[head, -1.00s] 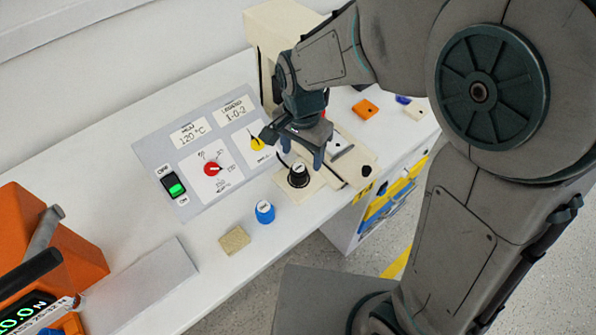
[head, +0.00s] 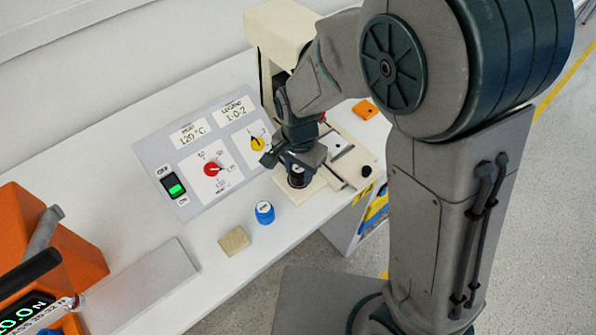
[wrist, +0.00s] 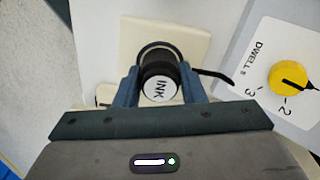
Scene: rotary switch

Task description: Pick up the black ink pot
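The black ink pot (head: 297,181) stands upright on a cream plate (head: 318,188) on the bench. In the wrist view its white lid label reads INK (wrist: 159,90). My gripper (head: 297,172) is lowered over the pot from above. In the wrist view the two blue-grey fingers (wrist: 160,78) stand on either side of the pot, very close to it. I cannot tell whether they touch it. In the head view my gripper hides the upper part of the pot.
A blue pot (head: 264,212) and a tan block (head: 234,241) stand to the left on the bench. Behind is a control panel with a red knob (head: 212,169) and a yellow knob (head: 258,143). A cream machine (head: 280,28) rises at the back.

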